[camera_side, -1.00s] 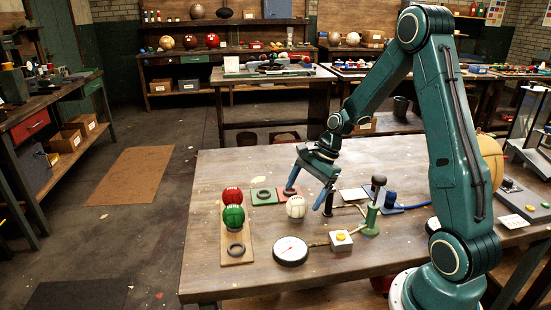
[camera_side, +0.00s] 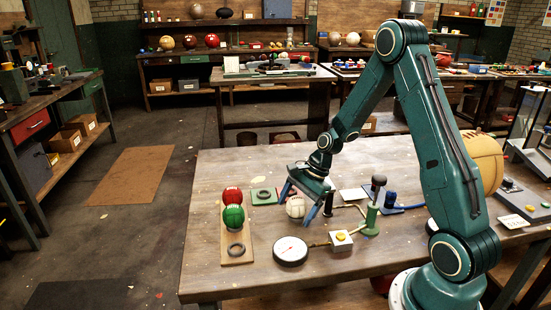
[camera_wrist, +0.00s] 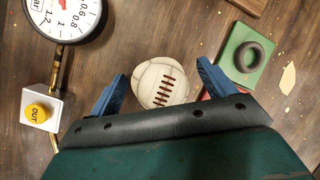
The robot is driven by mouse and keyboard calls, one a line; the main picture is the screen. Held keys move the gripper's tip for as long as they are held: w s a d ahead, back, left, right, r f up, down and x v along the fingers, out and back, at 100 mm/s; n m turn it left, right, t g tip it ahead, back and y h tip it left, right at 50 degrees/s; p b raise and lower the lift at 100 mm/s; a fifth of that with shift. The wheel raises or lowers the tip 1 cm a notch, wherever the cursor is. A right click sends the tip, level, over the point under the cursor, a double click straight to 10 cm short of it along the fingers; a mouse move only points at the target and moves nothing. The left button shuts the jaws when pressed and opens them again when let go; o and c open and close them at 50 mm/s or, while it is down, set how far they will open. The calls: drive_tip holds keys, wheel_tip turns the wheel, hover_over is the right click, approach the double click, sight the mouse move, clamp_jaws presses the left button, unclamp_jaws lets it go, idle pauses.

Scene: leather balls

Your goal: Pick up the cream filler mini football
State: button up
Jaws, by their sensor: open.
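The cream mini football (camera_side: 295,207) sits on the wooden table, partly covered by my gripper's blue finger in the side view. In the wrist view the cream mini football (camera_wrist: 161,85) shows its dark red laces and lies between the two fingers, nearer the right one. My gripper (camera_side: 302,208) is open and tilted, low over the ball. In the wrist view my gripper (camera_wrist: 162,82) has its fingers spread on both sides of the ball, with a gap at the left. I cannot tell whether the right finger touches it.
A wooden board (camera_side: 236,259) holds a red ball (camera_side: 232,195), a green ball (camera_side: 233,216) and a black ring. A pressure gauge (camera_side: 290,251), a box with a yellow button (camera_side: 341,240) and a green pump (camera_side: 371,222) stand close by. A green pad (camera_side: 264,196) with a ring lies behind left.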

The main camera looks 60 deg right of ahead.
sight(297, 198)
idle(0.3)
drive_tip(key=c, duration=1.2)
drive_tip(key=shift+o, duration=0.2)
drive_tip(key=shift+r, duration=0.15)
wheel_tip(297, 198, up, 20)
